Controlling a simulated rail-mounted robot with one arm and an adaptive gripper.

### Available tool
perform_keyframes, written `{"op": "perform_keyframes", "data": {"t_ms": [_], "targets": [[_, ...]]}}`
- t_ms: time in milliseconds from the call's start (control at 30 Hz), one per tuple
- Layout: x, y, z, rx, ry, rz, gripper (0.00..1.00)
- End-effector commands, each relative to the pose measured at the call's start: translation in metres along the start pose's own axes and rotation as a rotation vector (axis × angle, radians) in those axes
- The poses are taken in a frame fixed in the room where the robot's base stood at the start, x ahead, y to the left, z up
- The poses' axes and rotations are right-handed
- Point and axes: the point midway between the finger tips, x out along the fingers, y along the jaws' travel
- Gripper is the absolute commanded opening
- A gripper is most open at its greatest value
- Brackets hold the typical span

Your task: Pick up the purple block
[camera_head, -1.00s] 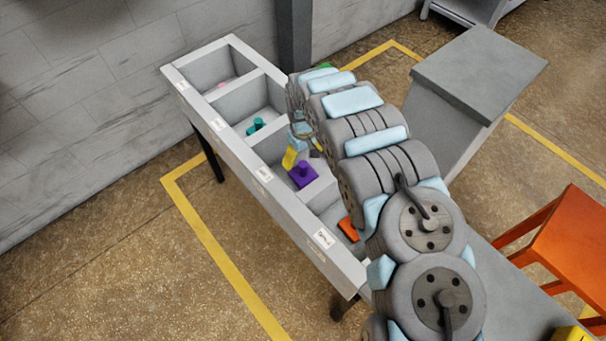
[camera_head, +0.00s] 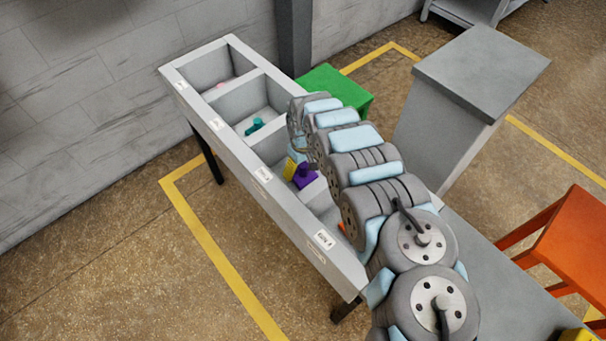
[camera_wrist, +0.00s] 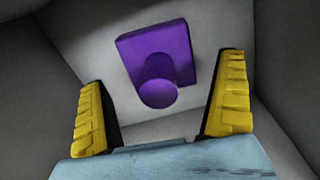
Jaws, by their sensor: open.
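The purple block (camera_head: 305,176) has a square base with a round knob and lies in a compartment of the grey bin. In the wrist view the purple block (camera_wrist: 157,62) shows knob toward the camera, ahead of and between the fingers. My gripper (camera_wrist: 160,115) has its two yellow fingers spread wide, with nothing between them. In the head view my gripper (camera_head: 291,166) is down at the same compartment, just left of the block, partly hidden by my arm. I cannot tell the exact gap to the block.
The grey bin (camera_head: 255,182) has several compartments with raised walls. A teal piece (camera_head: 255,126) and a pink piece (camera_head: 221,85) lie in farther compartments; an orange piece (camera_head: 342,228) is mostly hidden. A green stool (camera_head: 335,86) and a grey cabinet (camera_head: 478,75) stand behind.

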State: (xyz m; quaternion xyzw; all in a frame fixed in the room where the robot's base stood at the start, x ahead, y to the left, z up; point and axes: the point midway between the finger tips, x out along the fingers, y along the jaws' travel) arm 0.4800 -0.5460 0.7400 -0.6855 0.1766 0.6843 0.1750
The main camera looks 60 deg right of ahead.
Motion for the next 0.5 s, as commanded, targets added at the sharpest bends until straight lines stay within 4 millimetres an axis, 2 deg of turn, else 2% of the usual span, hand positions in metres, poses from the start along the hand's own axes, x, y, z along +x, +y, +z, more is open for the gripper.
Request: {"op": "perform_keyframes", "data": {"t_ms": [500], "targets": [[0.038, 0.002, -0.004, 0.003, 0.000, -0.003, 1.00]]}}
